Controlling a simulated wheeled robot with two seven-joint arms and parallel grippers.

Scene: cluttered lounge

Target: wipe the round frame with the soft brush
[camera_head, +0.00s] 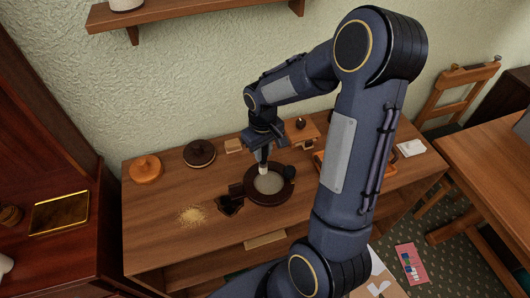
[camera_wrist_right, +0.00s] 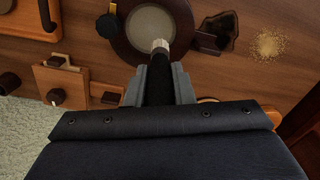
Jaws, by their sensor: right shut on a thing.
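The round frame (camera_head: 268,203) is a dark brown ring around a pale disc, lying flat on the wooden sideboard. It shows at the top of the right wrist view (camera_wrist_right: 125,42). My right gripper (camera_head: 264,145) is above it, pointing down, and is shut on the soft brush (camera_head: 264,169). In the wrist view the gripper's grey fingers (camera_wrist_right: 159,75) hold the brush's black handle, with its pale tip (camera_wrist_right: 160,46) outward. The tip is over the frame's inner edge nearest the wall. I cannot tell whether it touches. My left gripper is not in view.
A dark angular piece (camera_head: 230,203) sits against the frame's left side; yellowish crumbs (camera_head: 190,215) lie farther left. A dark knob (camera_head: 289,172) is at its right. An orange lidded pot (camera_head: 146,170) and a dark lidded one (camera_head: 199,153) stand behind. The sideboard's front left is clear.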

